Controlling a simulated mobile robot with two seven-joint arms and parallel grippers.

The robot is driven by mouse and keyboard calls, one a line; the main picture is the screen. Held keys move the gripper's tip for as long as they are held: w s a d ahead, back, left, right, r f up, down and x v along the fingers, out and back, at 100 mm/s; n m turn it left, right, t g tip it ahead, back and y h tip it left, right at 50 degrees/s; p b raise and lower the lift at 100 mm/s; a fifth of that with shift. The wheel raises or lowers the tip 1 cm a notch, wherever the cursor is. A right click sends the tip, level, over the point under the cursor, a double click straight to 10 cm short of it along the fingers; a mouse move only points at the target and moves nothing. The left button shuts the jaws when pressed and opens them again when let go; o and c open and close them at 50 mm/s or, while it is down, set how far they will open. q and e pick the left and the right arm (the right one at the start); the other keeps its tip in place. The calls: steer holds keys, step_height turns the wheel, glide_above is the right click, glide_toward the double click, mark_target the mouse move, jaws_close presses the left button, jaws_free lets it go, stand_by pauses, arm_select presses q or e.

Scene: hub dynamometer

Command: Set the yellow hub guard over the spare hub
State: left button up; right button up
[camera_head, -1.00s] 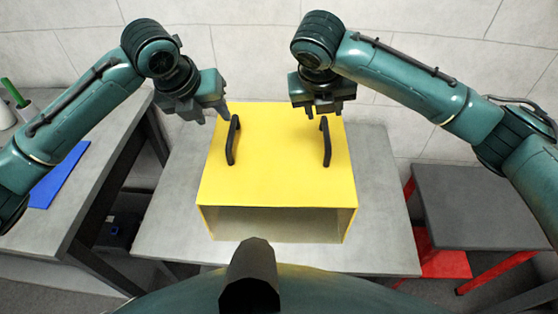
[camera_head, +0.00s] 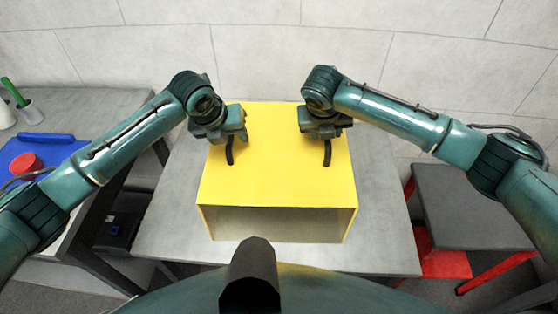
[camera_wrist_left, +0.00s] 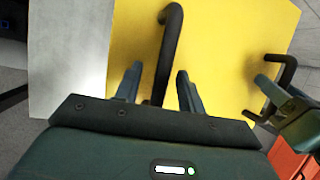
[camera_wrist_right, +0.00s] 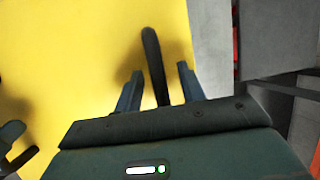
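The yellow hub guard (camera_head: 275,180) is a box with an open front, standing on a grey table with two black handles on top. My left gripper (camera_head: 228,139) is over its left handle (camera_head: 230,154); in the left wrist view the open fingers (camera_wrist_left: 156,88) stand on either side of the handle bar (camera_wrist_left: 170,50). My right gripper (camera_head: 325,138) is over the right handle (camera_head: 327,155); in the right wrist view its open fingers (camera_wrist_right: 160,88) stand on either side of that bar (camera_wrist_right: 153,55). Neither gripper visibly clamps its handle. No spare hub can be made out.
The grey table (camera_head: 385,230) has bare room around the guard. A left bench holds a blue tray (camera_head: 65,150), a red round object (camera_head: 25,164) and a cup with a green item (camera_head: 30,112). A dark-topped red-legged table (camera_head: 470,205) stands at right.

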arm_select(q)
jaws_close()
arm_select(e)
jaws_close()
stand_by(0.9)
arm_select(q)
steer(key=shift+w+r, duration=0.15)
steer(key=shift+r, duration=0.15)
arm_select(e)
steer(key=shift+w+r, duration=0.1)
steer(key=shift+r, duration=0.15)
